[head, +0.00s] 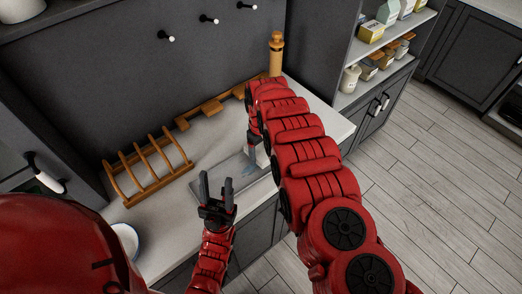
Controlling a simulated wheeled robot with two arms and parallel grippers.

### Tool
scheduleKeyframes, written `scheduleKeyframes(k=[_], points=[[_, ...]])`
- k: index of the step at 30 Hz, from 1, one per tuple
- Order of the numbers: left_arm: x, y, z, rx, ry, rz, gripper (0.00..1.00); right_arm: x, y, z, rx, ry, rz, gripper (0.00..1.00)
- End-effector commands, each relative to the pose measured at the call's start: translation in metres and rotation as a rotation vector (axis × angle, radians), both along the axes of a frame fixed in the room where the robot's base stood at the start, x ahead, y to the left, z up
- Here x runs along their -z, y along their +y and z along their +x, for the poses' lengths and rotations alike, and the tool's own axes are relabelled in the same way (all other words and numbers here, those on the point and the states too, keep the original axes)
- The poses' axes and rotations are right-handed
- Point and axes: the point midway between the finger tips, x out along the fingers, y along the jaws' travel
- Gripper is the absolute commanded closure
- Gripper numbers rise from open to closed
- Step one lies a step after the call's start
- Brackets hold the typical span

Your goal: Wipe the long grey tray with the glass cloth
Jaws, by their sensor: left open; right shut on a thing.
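The long grey tray (212,185) lies flat on the pale counter, partly hidden by my arms. My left gripper (216,182) is open and empty, its two dark fingers apart above the tray's left part. My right gripper (252,140) is shut on the glass cloth over the tray's right part. Only a small blue-grey piece of the cloth (249,169) shows below the fingers. My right arm covers the right end of the tray. I cannot tell whether the cloth touches the tray.
A wooden rack (150,172) stands at the back left of the counter (165,230), with a wooden strip of blocks (212,107) beside it. A wooden mill (276,54) stands at the back right corner. A white bowl (126,240) sits at front left. Shelves (370,65) stand to the right.

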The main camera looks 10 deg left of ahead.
Motion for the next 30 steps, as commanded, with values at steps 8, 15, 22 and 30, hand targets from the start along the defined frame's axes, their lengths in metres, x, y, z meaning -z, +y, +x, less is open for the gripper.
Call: scheduleKeyframes(k=[8, 15, 22, 30], points=[[0.005, 0.0, 0.0, 0.0, 0.0, 0.0, 0.5, 0.006, 0.0, 0.0, 0.0, 0.0, 0.0, 0.68], [0.008, 0.0, 0.0, 0.0, 0.0, 0.0, 0.5, 0.011, 0.0, 0.0, 0.0, 0.0, 0.0, 0.68], [0.011, 0.0, 0.0, 0.0, 0.0, 0.0, 0.5, 0.016, 0.0, 0.0, 0.001, -0.001, 0.001, 0.68], [0.014, 0.0, 0.0, 0.0, 0.0, 0.0, 0.5, 0.021, 0.0, 0.0, 0.001, -0.001, 0.001, 0.68]])
